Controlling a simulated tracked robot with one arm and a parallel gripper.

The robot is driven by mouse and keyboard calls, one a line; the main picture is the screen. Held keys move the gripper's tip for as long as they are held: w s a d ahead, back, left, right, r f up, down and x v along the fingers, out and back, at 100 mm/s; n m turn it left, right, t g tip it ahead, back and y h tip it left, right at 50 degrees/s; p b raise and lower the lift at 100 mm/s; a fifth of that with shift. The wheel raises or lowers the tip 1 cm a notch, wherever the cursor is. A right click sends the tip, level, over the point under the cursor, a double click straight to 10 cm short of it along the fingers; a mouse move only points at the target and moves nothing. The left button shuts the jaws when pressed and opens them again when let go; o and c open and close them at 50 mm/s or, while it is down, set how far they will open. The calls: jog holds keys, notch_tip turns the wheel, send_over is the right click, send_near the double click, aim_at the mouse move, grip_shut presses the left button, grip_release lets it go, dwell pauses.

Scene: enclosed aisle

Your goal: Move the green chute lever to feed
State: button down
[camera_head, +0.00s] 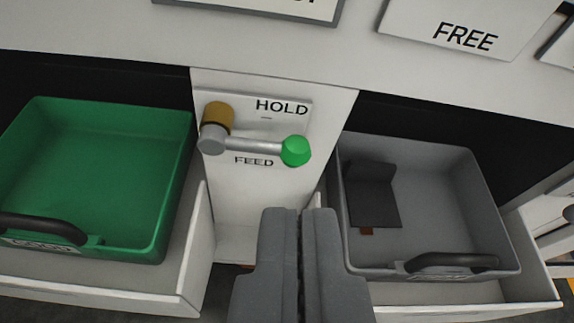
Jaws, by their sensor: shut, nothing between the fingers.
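The chute lever (252,145) is mounted on a white panel between two drawers. It has a grey metal arm on a grey hub with a brass-coloured part (218,117) at the left, and a green knob (295,151) at its right end. The arm lies nearly level, tilted slightly down to the right. The word HOLD (282,107) is above it and FEED (253,161) is just below it. My gripper (299,212) is shut and empty, in front of the panel below the green knob and apart from it in the picture.
At the left an open drawer holds an empty green bin (100,165) with a black handle. At the right another open drawer holds a grey bin (440,200) with a dark folded item (372,193) inside. A sign reading FREE (465,38) is above right.

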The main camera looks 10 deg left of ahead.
jog(key=b, duration=0.2)
send_over(295, 157)
jog(key=s, duration=0.4)
notch_tip(295, 157, down, 4)
jog(key=w+f, duration=0.1)
jog(key=f, duration=0.2)
jog(key=shift+w+d+b, duration=0.1)
jog(key=shift+w+b, duration=0.25)
jog(key=shift+w+f, duration=0.2)
jog(key=shift+f, duration=0.25)
